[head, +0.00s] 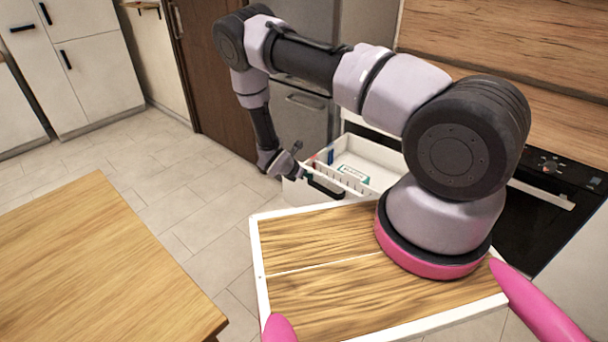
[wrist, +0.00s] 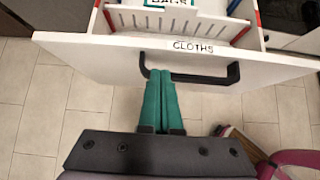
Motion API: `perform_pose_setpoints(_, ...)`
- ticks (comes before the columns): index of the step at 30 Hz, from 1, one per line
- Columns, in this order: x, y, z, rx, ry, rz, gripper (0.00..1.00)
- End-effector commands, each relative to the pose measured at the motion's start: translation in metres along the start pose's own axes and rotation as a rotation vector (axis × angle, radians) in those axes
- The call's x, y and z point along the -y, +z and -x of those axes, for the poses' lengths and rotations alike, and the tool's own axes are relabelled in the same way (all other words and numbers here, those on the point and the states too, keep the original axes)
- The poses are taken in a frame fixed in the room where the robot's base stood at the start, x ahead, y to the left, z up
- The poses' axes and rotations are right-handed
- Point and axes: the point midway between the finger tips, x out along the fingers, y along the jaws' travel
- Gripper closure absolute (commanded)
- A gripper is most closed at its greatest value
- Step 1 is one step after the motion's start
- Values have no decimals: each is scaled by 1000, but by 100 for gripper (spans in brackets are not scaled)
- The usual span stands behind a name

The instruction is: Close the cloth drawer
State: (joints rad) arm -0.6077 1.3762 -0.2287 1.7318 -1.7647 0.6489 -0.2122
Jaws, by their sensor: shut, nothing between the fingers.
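The cloth drawer (head: 366,163) stands pulled out, with white walls and a slatted divider inside. In the wrist view its white front (wrist: 105,53), seen from above, bears the label CLOTHS. A black bar handle (wrist: 215,79) is on that front. My gripper (wrist: 160,72) has green fingers, held together and empty. Their tips are at the drawer front, by the left part of the handle; I cannot tell whether they touch it. In the head view my gripper (head: 301,163) is at the drawer's near left side, and my arm hides part of the drawer.
A wooden table (head: 95,265) fills the lower left. A black oven (head: 540,205) is right of the drawer, and a grey fridge (head: 305,105) stands behind it. The tiled floor (head: 160,160) left of the drawer is clear.

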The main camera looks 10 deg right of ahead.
Motion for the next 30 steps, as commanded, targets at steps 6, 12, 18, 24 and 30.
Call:
perform_pose_setpoints(6, 0, 1, -37, 1, -1, -2, 100)
perform_pose_setpoints(12, 0, 0, -50, 0, 0, -2, 100)
perform_pose_setpoints(18, 0, 0, -52, 0, 0, -2, 100)
perform_pose_setpoints(24, 0, 0, -52, 0, 0, -2, 100)
perform_pose_setpoints(30, 0, 1, -52, 1, -1, -2, 100)
